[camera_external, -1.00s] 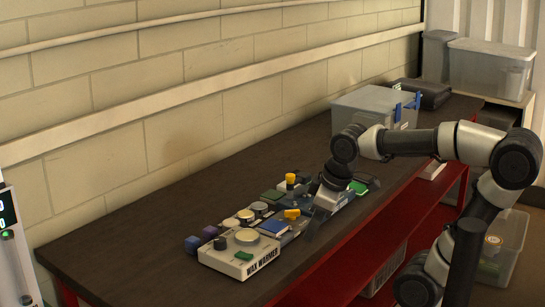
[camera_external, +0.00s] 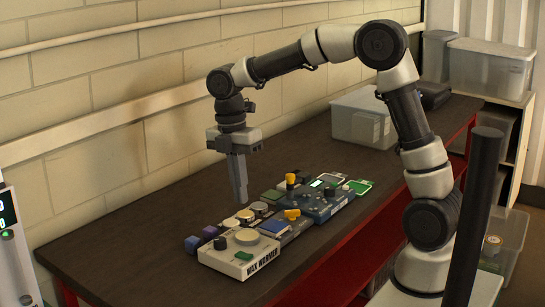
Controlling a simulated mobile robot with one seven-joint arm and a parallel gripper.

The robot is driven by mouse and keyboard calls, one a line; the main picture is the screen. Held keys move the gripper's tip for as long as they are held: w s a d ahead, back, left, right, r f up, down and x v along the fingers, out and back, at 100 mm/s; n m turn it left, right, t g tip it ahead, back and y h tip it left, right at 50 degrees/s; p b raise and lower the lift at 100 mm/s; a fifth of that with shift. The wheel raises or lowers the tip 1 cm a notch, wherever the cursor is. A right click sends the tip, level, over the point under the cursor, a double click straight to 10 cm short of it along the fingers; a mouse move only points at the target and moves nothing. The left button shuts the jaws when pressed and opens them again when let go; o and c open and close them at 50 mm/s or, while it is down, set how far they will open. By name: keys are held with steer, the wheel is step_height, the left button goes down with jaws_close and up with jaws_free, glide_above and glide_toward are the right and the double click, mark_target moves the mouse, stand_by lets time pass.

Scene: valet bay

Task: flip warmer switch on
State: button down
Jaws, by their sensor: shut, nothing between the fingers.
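The wax warmer (camera_external: 262,263) is a cream box near the front left of the bench, with its name printed on the front face. On its top are a round cream disc (camera_external: 247,237), a dark knob (camera_external: 221,243) and a green switch (camera_external: 243,256). The switch is too small to tell its position. My gripper (camera_external: 241,201) points down above the bench, behind the warmer and above some round tins. Its fingers are together and hold nothing. It is clear of the warmer.
Round tins (camera_external: 261,208) and purple and blue blocks (camera_external: 209,232) lie behind the warmer. A blue device with yellow knobs (camera_external: 318,203) and green cards (camera_external: 358,186) lie to the right. A grey bin (camera_external: 362,120) stands farther back. The bench's front left is bare.

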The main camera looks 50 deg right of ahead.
mark_target(250, 255)
steer(key=f, duration=0.4)
steer(key=s+f+b, duration=0.1)
steer(key=f, duration=0.9)
steer(key=shift+s, duration=0.4)
steer(key=shift+s+f, duration=0.2)
steer(key=shift+f, duration=0.1)
steer(key=shift+r, duration=0.1)
steer(key=shift+w, duration=0.1)
